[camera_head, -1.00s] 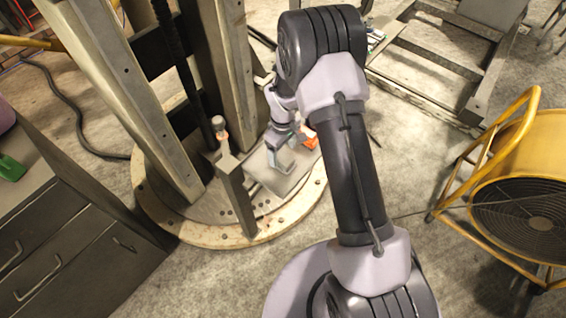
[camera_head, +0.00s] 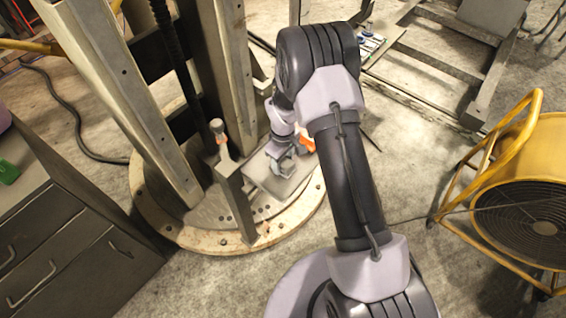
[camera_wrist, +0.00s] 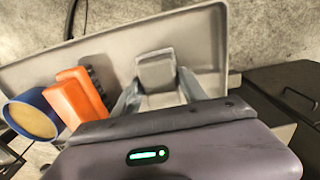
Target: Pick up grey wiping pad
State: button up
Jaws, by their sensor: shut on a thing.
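The grey wiping pad (camera_wrist: 157,72) is a small grey block between my gripper's fingers in the wrist view. My gripper (camera_wrist: 160,88) is shut on it, over a grey tray (camera_wrist: 210,35). In the head view my gripper (camera_head: 283,160) is small and low over the tray (camera_head: 262,188), and the pad is hard to make out there. I cannot tell whether the pad still touches the tray floor.
An orange block (camera_wrist: 75,100), a dark brush-like piece (camera_wrist: 98,82) and a blue cup-like item (camera_wrist: 32,115) lie left of my fingers. Steel column posts (camera_head: 120,90) stand left of the tray. A yellow fan (camera_head: 520,190) stands at right.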

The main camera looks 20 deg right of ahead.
aim_at(282, 163)
jog(key=r, duration=0.1)
jog(key=r+p, duration=0.2)
jog(key=r, duration=0.1)
jog(key=shift+s+a, duration=0.15)
jog(key=shift+s, duration=0.15)
jog(key=s+a+p, duration=0.1)
jog(key=s+a, duration=0.3)
jog(key=s, duration=0.2)
jog(key=s+a+r+p, duration=0.1)
jog(key=s+a, duration=0.3)
jog(key=s, duration=0.3)
jog(key=o, duration=0.7)
jog(key=shift+c, duration=0.2)
jog(key=c, duration=0.5)
